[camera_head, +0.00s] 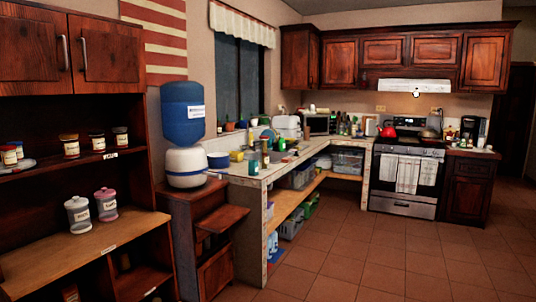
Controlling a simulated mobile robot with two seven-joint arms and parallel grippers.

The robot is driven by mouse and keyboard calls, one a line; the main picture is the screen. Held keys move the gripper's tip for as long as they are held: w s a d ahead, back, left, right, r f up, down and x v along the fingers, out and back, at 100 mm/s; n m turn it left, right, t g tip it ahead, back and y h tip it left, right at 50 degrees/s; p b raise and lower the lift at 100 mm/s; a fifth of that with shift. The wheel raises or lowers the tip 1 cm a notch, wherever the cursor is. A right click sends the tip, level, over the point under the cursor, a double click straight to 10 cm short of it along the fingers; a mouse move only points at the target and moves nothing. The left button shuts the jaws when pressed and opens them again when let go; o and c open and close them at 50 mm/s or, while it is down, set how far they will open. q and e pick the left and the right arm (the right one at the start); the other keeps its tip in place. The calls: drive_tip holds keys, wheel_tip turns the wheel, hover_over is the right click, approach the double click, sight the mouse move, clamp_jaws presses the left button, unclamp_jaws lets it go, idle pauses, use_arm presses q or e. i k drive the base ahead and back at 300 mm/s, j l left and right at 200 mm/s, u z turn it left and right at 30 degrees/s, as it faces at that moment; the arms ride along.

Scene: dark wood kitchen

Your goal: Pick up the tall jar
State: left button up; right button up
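Two labelled jars stand upright on the wooden counter of the hutch at the left: a pale grey lidded jar (78,216) and a pink lidded jar (106,206) just right of it. They look close in height, the grey one slightly larger in view. Several shorter jars sit on the shelf above, including one with an orange-brown lid (70,146), a dark-lidded one (97,142) and another at the right (121,138). I cannot tell from the labels which is meant as the tall jar. Neither of my grippers is in view.
The dark wood hutch (60,262) fills the left side. A water dispenser (184,130) on a wooden stand is beside it. A cluttered tiled counter (250,178) runs back to the stove (404,170). The tiled floor (380,250) at the centre and right is clear.

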sight(264, 143)
drive_tip(key=i+l+z, duration=0.2)
drive_tip(key=i, duration=0.25)
drive_tip(key=i+l+z, duration=0.1)
drive_tip(key=i+z, duration=0.15)
drive_tip(key=i, duration=0.2)
drive_tip(key=i+z, duration=0.2)
drive_tip(key=i, duration=1.45)
drive_tip(key=i+u, duration=0.1)
drive_tip(key=i, duration=0.45)
drive_tip(key=i+l+u, duration=0.1)
drive_tip(key=i, duration=0.45)
drive_tip(key=i+l, duration=0.15)
drive_tip(key=i, duration=0.35)
drive_tip(key=i+l+u, duration=0.1)
drive_tip(key=i+u, duration=0.25)
drive_tip(key=i+l+u, duration=0.2)
drive_tip(key=i+u, duration=0.2)
drive_tip(key=i+l+u, duration=0.35)
drive_tip(key=k+j, duration=0.05)
drive_tip(key=j, duration=0.05)
